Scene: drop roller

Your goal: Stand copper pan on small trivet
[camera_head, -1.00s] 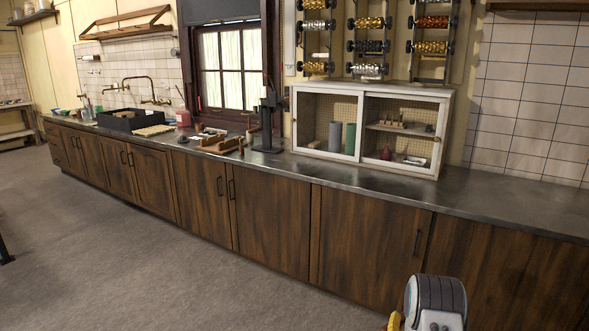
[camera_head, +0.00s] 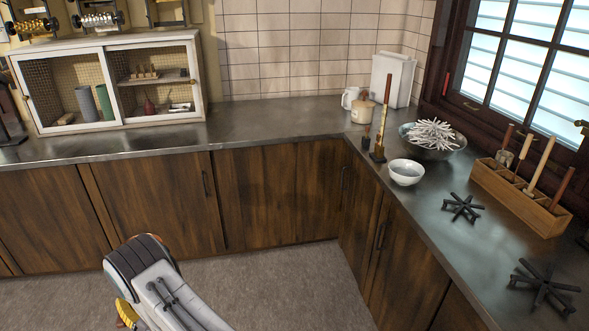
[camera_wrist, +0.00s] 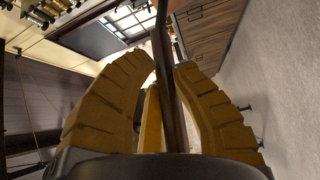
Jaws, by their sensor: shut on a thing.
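My gripper's yellow fingers (camera_wrist: 160,75) are shut around a long dark brown bar (camera_wrist: 166,50) in the wrist view. It looks like the copper pan's handle; no pan body can be made out. In the head view only a bit of yellow (camera_head: 126,313) shows at the lower left, beside my arm, above the floor and away from the right counter. Two black star-shaped trivets lie on that counter: the small trivet (camera_head: 462,207), and a larger trivet (camera_head: 543,285) nearer the front. Both are bare.
A white bowl (camera_head: 406,172) sits left of the small trivet, with a dark stand (camera_head: 378,145) beyond it. A wooden tool box (camera_head: 520,195) stands behind the trivets by the window. A large bowl of pale sticks (camera_head: 432,138) is farther back. Wooden cabinets front the counter.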

